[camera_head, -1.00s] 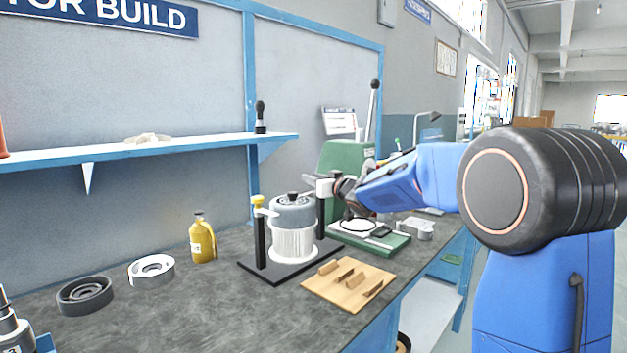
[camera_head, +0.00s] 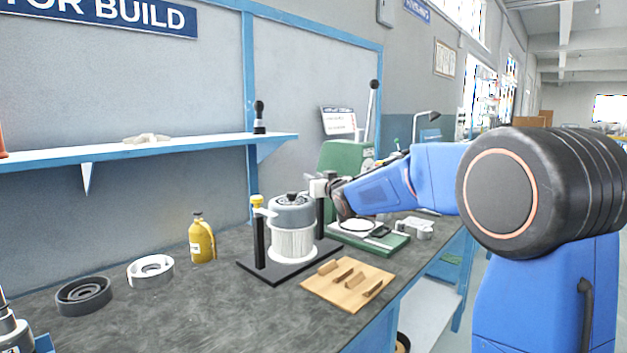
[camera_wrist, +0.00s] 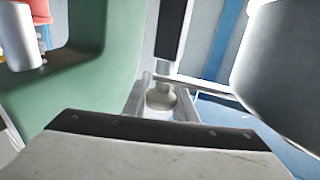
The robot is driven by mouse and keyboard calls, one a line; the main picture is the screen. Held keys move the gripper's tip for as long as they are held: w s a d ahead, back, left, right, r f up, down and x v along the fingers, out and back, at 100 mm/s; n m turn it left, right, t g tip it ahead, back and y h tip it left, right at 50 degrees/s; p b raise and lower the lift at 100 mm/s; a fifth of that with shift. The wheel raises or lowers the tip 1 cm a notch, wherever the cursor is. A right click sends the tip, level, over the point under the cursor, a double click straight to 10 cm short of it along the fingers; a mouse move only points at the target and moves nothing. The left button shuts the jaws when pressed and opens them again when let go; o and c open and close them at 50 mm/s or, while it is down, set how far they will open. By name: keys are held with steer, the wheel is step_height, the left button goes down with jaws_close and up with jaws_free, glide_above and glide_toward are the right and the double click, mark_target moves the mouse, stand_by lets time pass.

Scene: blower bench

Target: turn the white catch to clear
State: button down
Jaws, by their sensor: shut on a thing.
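The white catch (camera_wrist: 160,97) sits between the two fingertips of my gripper (camera_wrist: 163,103) in the wrist view, below a black post (camera_wrist: 172,30). My gripper is shut on it. A thin bar runs from there to the right, toward the grey housing. In the head view my gripper (camera_head: 322,187) is at the top of the right post of the fixture, and it hides most of the catch. The blower, a grey cap (camera_head: 292,212) over a white ribbed body (camera_head: 293,244), stands upright between the two posts. A yellow-topped catch (camera_head: 257,202) is on the left post.
A green press (camera_head: 345,157) stands close behind my gripper. A wooden board with slats (camera_head: 348,285) lies in front of the fixture. A yellow bottle (camera_head: 202,240) and two rings (camera_head: 150,270) stand to the left.

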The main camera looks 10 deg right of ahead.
steer(key=shift+d+m+h, duration=0.15)
steer(key=shift+m+h, duration=0.35)
steer(key=shift+h, duration=0.25)
steer(key=shift+d+m+h, duration=0.15)
steer(key=shift+m+h, duration=0.35)
steer(key=shift+h, duration=0.25)
steer(key=shift+d+m+h, duration=0.2)
steer(key=shift+m+h, duration=0.3)
steer(key=shift+h, duration=0.3)
steer(key=shift+d+m+h, duration=0.2)
steer(key=shift+m+h, duration=0.3)
steer(key=shift+h, duration=0.3)
steer(key=c, duration=1.4)
jaws_free()
steer(key=shift+c, duration=0.2)
steer(key=s+a, duration=0.2)
steer(key=s, duration=1.5)
steer(key=shift+a, duration=0.4)
steer(key=shift+s, duration=0.1)
